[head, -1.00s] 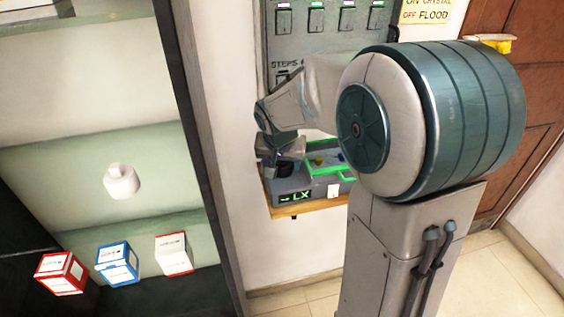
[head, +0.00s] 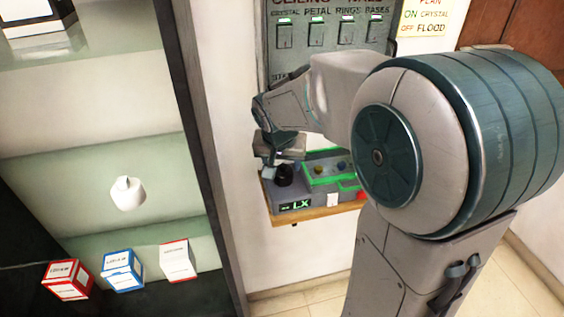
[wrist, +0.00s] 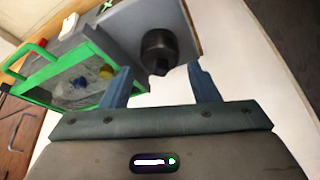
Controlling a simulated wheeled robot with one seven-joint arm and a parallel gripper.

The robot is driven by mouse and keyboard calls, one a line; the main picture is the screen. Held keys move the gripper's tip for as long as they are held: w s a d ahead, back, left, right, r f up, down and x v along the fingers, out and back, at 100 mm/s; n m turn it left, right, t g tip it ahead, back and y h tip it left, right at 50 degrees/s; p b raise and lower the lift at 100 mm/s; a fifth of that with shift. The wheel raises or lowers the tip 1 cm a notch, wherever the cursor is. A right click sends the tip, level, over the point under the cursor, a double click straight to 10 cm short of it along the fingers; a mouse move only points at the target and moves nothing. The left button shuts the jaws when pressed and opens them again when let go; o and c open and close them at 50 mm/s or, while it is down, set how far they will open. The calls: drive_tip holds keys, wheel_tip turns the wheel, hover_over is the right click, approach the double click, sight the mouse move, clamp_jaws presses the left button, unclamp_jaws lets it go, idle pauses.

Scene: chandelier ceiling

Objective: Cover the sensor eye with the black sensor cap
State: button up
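The black sensor cap (head: 284,176) is a short dark cylinder upright on the left part of the grey device with the green "LX" display (head: 296,206). The cap also shows in the wrist view (wrist: 160,50), just beyond my fingertips. No sensor eye shows apart from it; whether it lies under the cap is hidden. My gripper (wrist: 158,72) is open and empty, its two blue fingers apart with a clear gap between them. In the head view my gripper (head: 268,158) is just above and left of the cap.
The device sits on a wooden shelf (head: 318,214) on the wall. A green-framed lid (wrist: 65,80) with blue and yellow knobs is beside the cap. A switch panel (head: 318,40) is above. At left, a cabinet holds a white jar (head: 127,194) and small boxes (head: 122,271).

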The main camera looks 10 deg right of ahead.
drive_tip(key=shift+p+v, duration=1.25)
drive_tip(key=shift+v, duration=1.45)
